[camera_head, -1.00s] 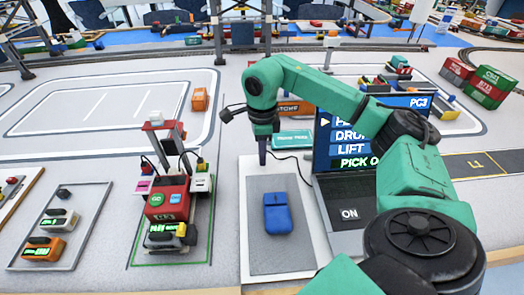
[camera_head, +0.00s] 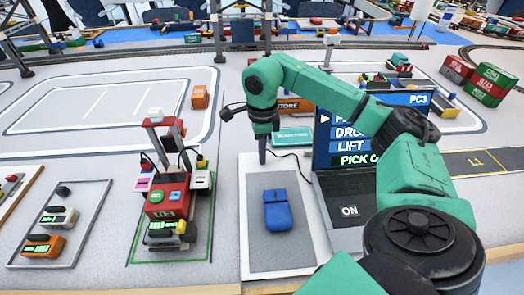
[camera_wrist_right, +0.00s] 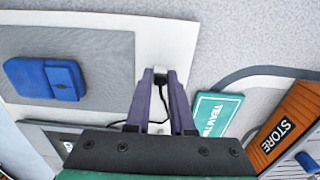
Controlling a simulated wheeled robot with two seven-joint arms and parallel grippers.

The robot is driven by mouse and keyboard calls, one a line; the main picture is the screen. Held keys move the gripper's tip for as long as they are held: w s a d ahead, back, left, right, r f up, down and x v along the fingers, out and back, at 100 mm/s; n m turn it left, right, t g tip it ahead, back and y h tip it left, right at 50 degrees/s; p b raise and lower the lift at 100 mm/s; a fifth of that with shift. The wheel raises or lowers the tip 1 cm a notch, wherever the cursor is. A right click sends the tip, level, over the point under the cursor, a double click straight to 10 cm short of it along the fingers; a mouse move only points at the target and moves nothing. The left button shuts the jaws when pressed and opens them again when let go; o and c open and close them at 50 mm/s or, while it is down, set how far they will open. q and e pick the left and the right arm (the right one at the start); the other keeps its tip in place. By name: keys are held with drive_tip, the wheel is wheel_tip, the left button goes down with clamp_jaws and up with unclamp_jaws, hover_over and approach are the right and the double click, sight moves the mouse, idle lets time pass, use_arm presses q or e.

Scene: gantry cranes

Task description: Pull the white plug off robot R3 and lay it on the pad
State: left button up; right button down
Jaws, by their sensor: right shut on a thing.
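The red robot (camera_head: 167,202), which I take for R3, stands on a green-edged mat at the left. A white plug (camera_head: 201,180) sits on its right side, with a dark cable above it; a pink one sits on its left. The grey pad (camera_head: 276,245) lies on a white board in the middle, with a blue mouse-like thing (camera_head: 278,211) on it. My right gripper (camera_head: 262,158) is over the board's far edge, away from the white plug. In the wrist view its fingers (camera_wrist_right: 160,75) are close together on what looks like a thin black cable; their grip is partly hidden.
A laptop marked PC3 (camera_head: 349,205) stands right of the pad. A teal box (camera_head: 292,137) and an orange STORE box (camera_wrist_right: 285,124) lie beyond it. A tray (camera_head: 62,250) with small engines is at far left. Open floor (camera_head: 228,200) lies between robot and pad.

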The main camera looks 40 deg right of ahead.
drive_tip(key=shift+f, duration=0.15)
drive_tip(key=c, duration=0.7)
unclamp_jaws()
wheel_tip(320, 180, up, 26)
drive_tip(key=p, duration=1.7)
drive_tip(key=a+p, duration=0.1)
drive_tip(key=a, duration=1.5)
